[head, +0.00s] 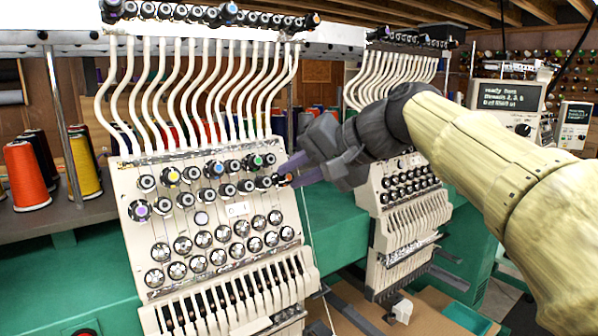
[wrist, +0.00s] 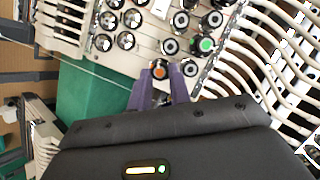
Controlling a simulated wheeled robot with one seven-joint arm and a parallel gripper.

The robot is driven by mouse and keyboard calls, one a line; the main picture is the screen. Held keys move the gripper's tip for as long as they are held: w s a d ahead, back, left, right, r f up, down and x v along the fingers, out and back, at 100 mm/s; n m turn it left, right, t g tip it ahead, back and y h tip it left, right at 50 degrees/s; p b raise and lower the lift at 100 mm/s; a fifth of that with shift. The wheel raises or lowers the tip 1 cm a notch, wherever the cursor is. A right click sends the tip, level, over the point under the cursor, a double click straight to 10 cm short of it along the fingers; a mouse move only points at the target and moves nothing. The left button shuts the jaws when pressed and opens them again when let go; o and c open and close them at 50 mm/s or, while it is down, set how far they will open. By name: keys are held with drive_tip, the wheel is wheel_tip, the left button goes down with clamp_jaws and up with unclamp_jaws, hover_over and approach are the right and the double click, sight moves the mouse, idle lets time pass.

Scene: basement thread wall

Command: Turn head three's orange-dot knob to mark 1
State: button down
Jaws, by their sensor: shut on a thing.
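The orange-dot knob (wrist: 160,73) is a dark round knob with an orange centre, at the edge of a cream thread-tension panel (head: 222,224). In the head view, my gripper (head: 286,178) reaches in from the right to the panel's right edge, at the end of the upper knob rows. Its purple fingers (wrist: 159,86) stand on either side of the knob in the wrist view and are shut on it. The fingers partly cover the knob in the head view. I cannot read any mark around it.
A green-dot knob (wrist: 205,44) and other black knobs sit close to my fingers. Cream thread tubes (head: 200,90) rise above the panel. A second panel (head: 408,195) stands behind my arm. Orange (head: 27,178) and yellow (head: 84,165) thread cones stand at left.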

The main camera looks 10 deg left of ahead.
drive_tip(key=shift+f, duration=0.15)
drive_tip(key=c, duration=1.3)
unclamp_jaws()
drive_tip(key=shift+a, duration=0.1)
drive_tip(key=v, duration=1.7)
drive_tip(key=shift+r, duration=0.2)
drive_tip(key=shift+f, duration=0.1)
